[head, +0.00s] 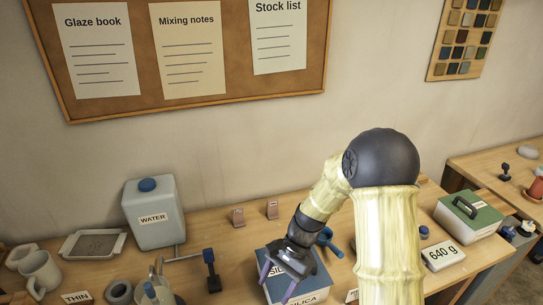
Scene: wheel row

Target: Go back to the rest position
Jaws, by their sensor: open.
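My gripper (277,281) is at the end of my bent arm, low over the workbench. Its two purple fingers point down and stand apart, with nothing seen between them. It is in front of or just above a blue-topped box labelled SILICA (308,296), and covers part of its top and label. Whether the fingers touch the box I cannot tell. A blue-handled thing (328,241) shows behind the gripper, partly hidden by it. My forearm hides the bench to the right of the box.
A water container (154,212), a grey tray (93,244) and mugs (40,273) stand at left. A blue-topped stand (210,270) is close left of the gripper. A 640 g display (443,255) and green-lidded box (469,215) are at right. The wall board (190,104) is behind.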

